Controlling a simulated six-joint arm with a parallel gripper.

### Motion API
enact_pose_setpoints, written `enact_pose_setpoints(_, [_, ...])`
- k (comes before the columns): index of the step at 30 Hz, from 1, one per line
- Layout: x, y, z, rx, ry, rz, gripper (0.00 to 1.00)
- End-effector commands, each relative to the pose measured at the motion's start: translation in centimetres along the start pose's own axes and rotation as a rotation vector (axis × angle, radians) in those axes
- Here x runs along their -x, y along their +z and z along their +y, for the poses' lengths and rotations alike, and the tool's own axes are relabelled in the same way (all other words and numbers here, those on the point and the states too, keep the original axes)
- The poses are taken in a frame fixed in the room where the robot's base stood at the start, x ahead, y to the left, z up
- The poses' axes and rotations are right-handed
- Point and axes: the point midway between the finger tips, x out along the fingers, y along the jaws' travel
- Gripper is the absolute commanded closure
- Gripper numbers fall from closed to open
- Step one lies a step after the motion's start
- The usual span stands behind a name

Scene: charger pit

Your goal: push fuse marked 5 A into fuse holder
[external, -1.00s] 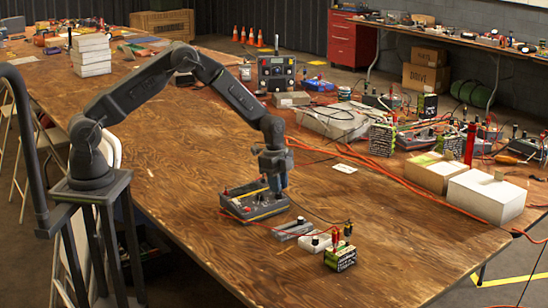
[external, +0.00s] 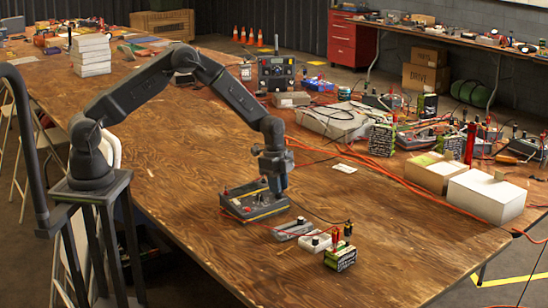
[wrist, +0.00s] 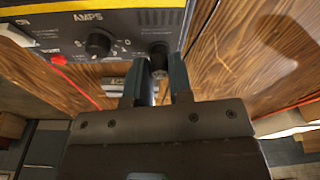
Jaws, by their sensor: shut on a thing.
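The charger box (external: 237,211), with a dark panel and a yellow stripe, lies on the wooden table below my gripper (external: 277,190). In the wrist view its panel (wrist: 45,42) shows the word AMPS and a black knob (wrist: 98,44). A round black fuse holder (wrist: 159,48) sits on the panel right of the knob. My gripper (wrist: 159,82) is shut on a small, shiny fuse (wrist: 158,66) just at the fuse holder. Whether the fuse is inside or only touching it cannot be told. Its 5 A mark cannot be read.
A grey tray (external: 291,230), a white block (external: 314,243) and a small battery (external: 341,257) with red and black clips stand right of the charger. Red and black cables cross the table nearby. The table's front left is clear.

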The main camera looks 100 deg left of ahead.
Motion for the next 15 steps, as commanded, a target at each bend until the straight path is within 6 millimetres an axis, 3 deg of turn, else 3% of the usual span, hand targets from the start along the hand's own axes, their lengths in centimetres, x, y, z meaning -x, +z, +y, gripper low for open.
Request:
enact_pose_setpoints(11, [-0.08,0.00,-0.01,0.000,0.000,0.000,0.93])
enact_pose_setpoints(12, [-0.08,0.01,-0.01,0.000,0.000,0.000,0.79])
enact_pose_setpoints(15, [-0.07,0.00,-0.01,0.000,0.000,0.000,0.69])
